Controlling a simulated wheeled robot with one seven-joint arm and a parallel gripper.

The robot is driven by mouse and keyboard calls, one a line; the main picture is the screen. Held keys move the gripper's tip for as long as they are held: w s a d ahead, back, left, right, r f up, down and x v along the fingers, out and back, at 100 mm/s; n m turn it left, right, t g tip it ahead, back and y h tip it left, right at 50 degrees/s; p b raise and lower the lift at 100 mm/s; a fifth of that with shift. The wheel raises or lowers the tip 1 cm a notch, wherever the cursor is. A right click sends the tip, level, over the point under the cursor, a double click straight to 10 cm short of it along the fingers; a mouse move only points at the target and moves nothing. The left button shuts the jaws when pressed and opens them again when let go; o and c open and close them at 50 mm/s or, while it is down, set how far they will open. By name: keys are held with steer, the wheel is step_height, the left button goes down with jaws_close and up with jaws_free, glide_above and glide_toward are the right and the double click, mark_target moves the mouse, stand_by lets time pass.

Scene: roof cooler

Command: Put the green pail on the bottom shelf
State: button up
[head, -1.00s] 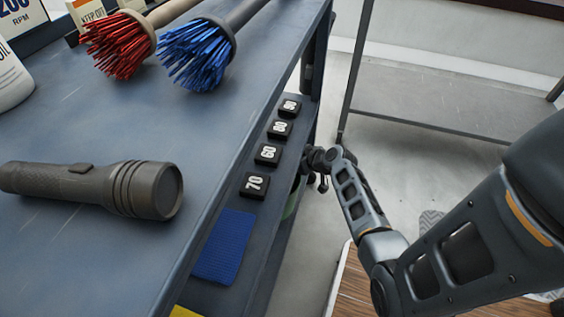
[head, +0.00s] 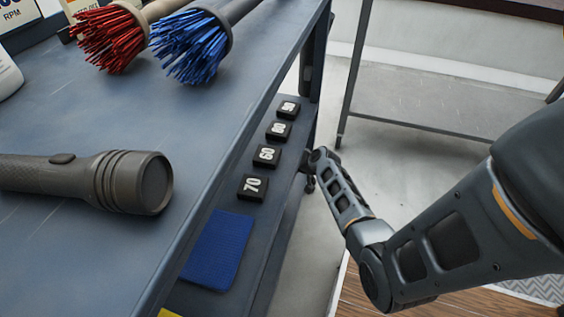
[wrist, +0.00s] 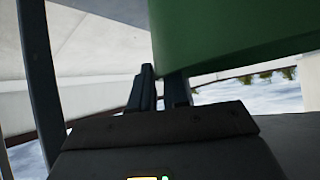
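The green pail (wrist: 240,30) fills the upper right of the wrist view, with its lower edge slanting across the picture. My gripper (wrist: 162,82) has its two dark fingers close together at the pail's left lower corner, and it appears shut on the pail's edge. The exact contact is partly hidden. In the head view my wrist (head: 318,165) is low beside the right side of the blue-grey shelf unit (head: 262,270). The fingertips and the pail are hidden there behind the shelf edge.
A flashlight (head: 125,182), a red brush (head: 105,40) and a blue brush (head: 190,48) lie on the top. Black number blocks (head: 253,187) and a blue pad (head: 217,250) rest on the level below. A grey metal rack (head: 430,100) stands behind, with open floor between.

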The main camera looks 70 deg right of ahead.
steer(key=o, duration=0.3)
steer(key=shift+o, duration=0.2)
steer(key=shift+s+a+r+p, duration=0.1)
steer(key=shift+s+r+p, duration=0.1)
steer(key=shift+r+p, duration=0.2)
steer(key=s+a+r+p, duration=0.1)
steer(key=s+a, duration=0.2)
steer(key=s, duration=0.4)
steer(key=s+a+r+p, duration=0.2)
steer(key=s+a, duration=0.1)
steer(key=s, duration=0.4)
steer(key=s+a+n+g, duration=0.1)
steer(key=s+a, duration=0.1)
steer(key=a, duration=0.8)
steer(key=s+a+r+n+t+y, duration=0.2)
steer(key=s+a+r+t, duration=0.1)
steer(key=a+r, duration=0.8)
steer(key=s+a+r+n+t+y, duration=0.2)
steer(key=a+r, duration=0.9)
steer(key=r, duration=0.8)
steer(key=shift+s+a+r+n+t, duration=0.35)
steer(key=shift+s+t, duration=0.35)
steer(key=shift+s, duration=0.25)
